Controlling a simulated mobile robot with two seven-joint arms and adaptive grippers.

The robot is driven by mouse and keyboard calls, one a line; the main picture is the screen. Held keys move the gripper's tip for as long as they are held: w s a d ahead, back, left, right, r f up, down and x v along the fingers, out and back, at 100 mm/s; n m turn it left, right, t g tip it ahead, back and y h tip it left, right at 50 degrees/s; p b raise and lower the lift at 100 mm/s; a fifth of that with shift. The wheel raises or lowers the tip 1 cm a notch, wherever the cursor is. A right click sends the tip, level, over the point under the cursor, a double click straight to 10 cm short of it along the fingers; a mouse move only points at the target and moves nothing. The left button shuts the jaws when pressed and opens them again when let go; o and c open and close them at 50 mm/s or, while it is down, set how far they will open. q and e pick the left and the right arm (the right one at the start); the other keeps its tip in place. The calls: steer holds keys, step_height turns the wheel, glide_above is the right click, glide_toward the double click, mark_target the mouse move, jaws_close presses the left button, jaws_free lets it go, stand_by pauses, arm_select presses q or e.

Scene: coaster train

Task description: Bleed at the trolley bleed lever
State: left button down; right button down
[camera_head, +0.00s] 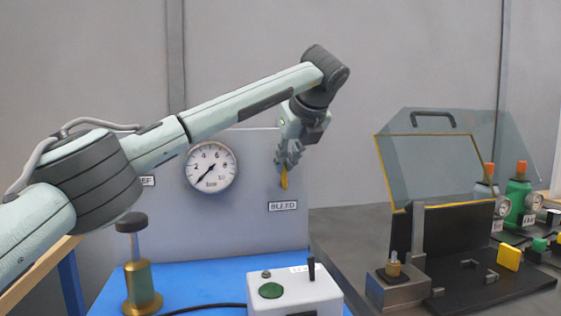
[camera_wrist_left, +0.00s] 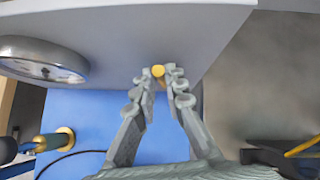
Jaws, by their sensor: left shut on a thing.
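The bleed lever (camera_head: 284,180) is a small yellow lever on the grey panel (camera_head: 255,235), above a label reading BLEED (camera_head: 283,206). My left gripper (camera_head: 286,165) is shut on the lever from above and in front. In the left wrist view the lever's round yellow end (camera_wrist_left: 158,71) shows between the fingertips of my left gripper (camera_wrist_left: 162,80). A round gauge (camera_head: 211,167) marked in bar is on the panel to the left; its needle points to the lower left, near the low end. My right gripper is not in view.
A brass plunger with a black knob (camera_head: 140,285) and a white box with a green button (camera_head: 294,294) stand on the blue surface (camera_head: 205,285). At the right, a fixture with a clear hinged cover (camera_head: 450,150) stands near green and grey bottles.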

arm_select(q)
steer(key=shift+d+y, duration=0.25)
steer(key=shift+y, duration=0.05)
steer(key=shift+w, duration=0.1)
stand_by(0.3)
steer(key=c, duration=1.6)
jaws_free()
steer(key=v, duration=1.2)
steer(key=shift+d, duration=0.15)
steer(key=shift+f, duration=0.1)
